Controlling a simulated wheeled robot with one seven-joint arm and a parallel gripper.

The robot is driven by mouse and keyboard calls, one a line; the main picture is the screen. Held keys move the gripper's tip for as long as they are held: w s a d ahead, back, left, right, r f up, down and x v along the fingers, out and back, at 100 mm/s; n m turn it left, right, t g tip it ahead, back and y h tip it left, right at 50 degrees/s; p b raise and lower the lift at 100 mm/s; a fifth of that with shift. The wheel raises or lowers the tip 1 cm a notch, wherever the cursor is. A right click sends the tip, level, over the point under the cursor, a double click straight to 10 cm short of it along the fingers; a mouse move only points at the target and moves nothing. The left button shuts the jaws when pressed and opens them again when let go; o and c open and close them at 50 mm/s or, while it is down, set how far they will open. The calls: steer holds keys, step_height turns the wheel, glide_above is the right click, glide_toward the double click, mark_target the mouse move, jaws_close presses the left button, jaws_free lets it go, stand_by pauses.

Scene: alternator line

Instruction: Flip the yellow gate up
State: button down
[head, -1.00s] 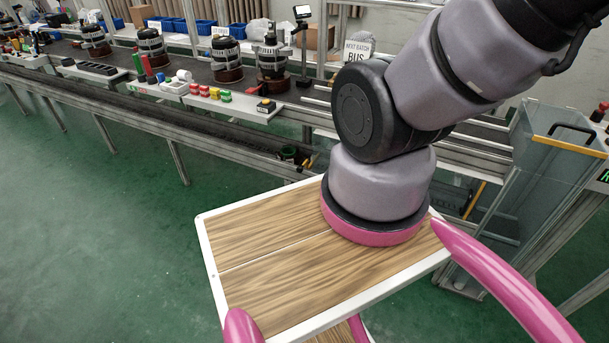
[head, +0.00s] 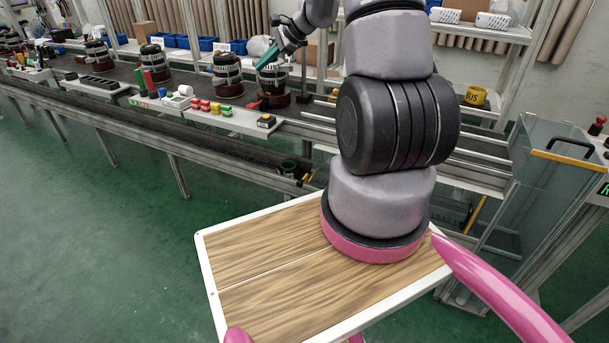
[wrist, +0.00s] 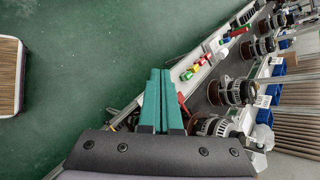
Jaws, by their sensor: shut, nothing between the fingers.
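No part is plainly a yellow gate. A small yellow piece (head: 303,179) sits at the conveyor's lower front edge, left of my arm's base. A slanted yellow bar (head: 475,201) stands beside the clear cabinet at right. A yellow-orange strip (head: 576,158) runs along that cabinet's top. I cannot tell which is the gate. My gripper (head: 264,62) is up over the conveyor at the nearest alternator (head: 273,84), well away from all three. In the wrist view its teal fingers (wrist: 160,73) are together and empty, pointing past the conveyor edge toward the floor.
A red lever (head: 257,104) lies beside the nearest alternator. A shelf with red, yellow and green blocks (head: 205,106) and a yellow-black button box (head: 266,121) edges the conveyor (head: 120,78). A yellow BUS mug (head: 476,95) stands behind. Green floor (head: 90,200) is clear in front.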

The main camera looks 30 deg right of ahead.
steer(key=w+d+f+m+t, duration=0.1)
steer(key=w+d+f+m, duration=0.15)
steer(key=f, duration=0.55)
steer(key=w+d+f+m, duration=0.2)
steer(key=d+f+m, duration=0.15)
steer(key=f, duration=0.45)
steer(key=s+d+f+m+h, duration=0.1)
steer(key=s+d+f+m, duration=0.2)
steer(key=f, duration=0.9)
steer(key=s+d+f+m+h, duration=0.2)
steer(key=s+d+f+m, duration=0.1)
steer(key=f, duration=1)
steer(key=s+d+f+m+h, duration=0.1)
steer(key=s+d+f+m, duration=0.2)
steer(key=f, duration=1)
steer(key=s+d, duration=0.2)
steer(key=shift+d+f+t+h, duration=0.2)
steer(key=shift+d+t+h, duration=0.2)
steer(key=shift+w, duration=0.1)
steer(key=w+a+f, duration=0.3)
steer(key=w, duration=0.5)
steer(key=shift+f, duration=0.35)
steer(key=shift+r, duration=0.1)
